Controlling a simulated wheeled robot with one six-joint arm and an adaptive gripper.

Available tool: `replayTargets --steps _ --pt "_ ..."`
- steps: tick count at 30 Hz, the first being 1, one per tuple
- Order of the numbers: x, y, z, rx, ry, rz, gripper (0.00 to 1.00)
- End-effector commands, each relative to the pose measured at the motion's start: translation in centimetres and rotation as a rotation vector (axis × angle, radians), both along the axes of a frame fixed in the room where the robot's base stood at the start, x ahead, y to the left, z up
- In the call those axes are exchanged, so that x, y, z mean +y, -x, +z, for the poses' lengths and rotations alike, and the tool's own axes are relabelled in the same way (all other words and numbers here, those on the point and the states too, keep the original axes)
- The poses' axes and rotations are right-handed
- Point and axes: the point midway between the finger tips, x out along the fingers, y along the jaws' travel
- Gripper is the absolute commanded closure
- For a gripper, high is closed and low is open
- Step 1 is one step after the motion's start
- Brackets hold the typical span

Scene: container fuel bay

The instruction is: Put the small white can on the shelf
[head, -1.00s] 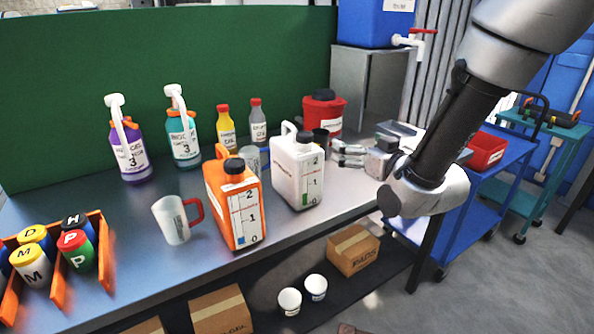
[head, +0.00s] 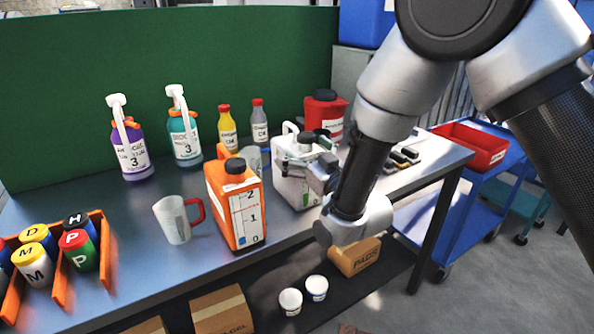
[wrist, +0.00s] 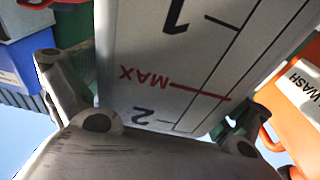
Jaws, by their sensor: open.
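The white can (head: 288,187), a jerrycan with a dark cap and a level scale, stands upright on the bench beside a larger orange can (head: 232,208). My gripper (head: 316,170) is at its right front side and hides part of its face. In the wrist view the white can (wrist: 165,70) fills the middle, upside down, with its MAX mark and scale showing. One open finger shows on each side of it; I cannot tell whether they touch it. The dark lower shelf (head: 262,312) is under the bench.
On the lower shelf are two small white tubs (head: 290,301) and cardboard boxes (head: 222,311). A clear jug (head: 174,221) stands left of the orange can. A red container (head: 325,112) stands behind the white can. A blue cart (head: 440,225) is at the right.

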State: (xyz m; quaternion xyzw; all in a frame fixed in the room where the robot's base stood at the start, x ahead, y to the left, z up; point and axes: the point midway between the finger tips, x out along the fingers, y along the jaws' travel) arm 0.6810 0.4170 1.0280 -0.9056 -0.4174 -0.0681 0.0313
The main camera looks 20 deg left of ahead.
Motion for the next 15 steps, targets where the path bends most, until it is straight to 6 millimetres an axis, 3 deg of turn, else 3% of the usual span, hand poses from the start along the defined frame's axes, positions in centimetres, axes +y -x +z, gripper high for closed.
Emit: replayTargets --steps 6,15 --pt "0.08 -0.07 0.01 0.001 0.001 0.000 0.00" --pt "0.08 -0.05 0.03 0.000 0.000 0.000 0.55"
